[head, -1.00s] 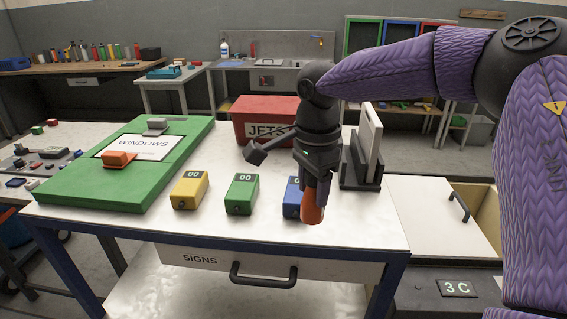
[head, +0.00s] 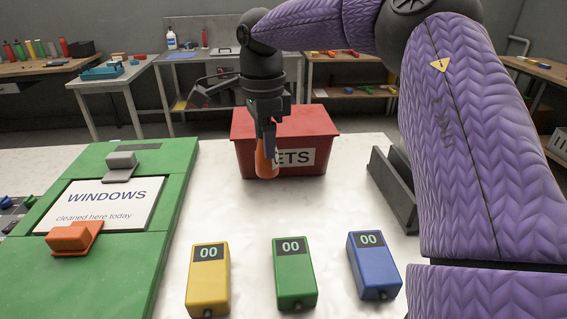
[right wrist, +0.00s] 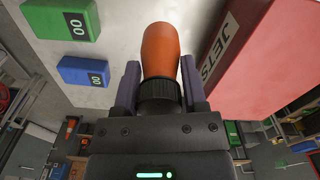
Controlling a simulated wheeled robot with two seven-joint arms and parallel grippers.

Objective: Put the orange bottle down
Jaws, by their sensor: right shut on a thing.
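The orange bottle (head: 266,163) is between the fingers of my right gripper (head: 267,140) in the head view. It hangs low in front of the red box, over the white tabletop; whether its lower end touches the table I cannot tell. In the right wrist view the orange bottle (right wrist: 160,52) has a black ribbed collar, and the fingers of my right gripper (right wrist: 160,85) are shut around it. My left gripper is not in view.
The red box (head: 240,155) marked JETS stands just behind the bottle. A green board (head: 140,260) with a WINDOWS sign (head: 100,205) lies left. Yellow (head: 208,280), green (head: 295,275) and blue (head: 374,268) blocks stand in front. White tabletop (head: 225,215) is clear between.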

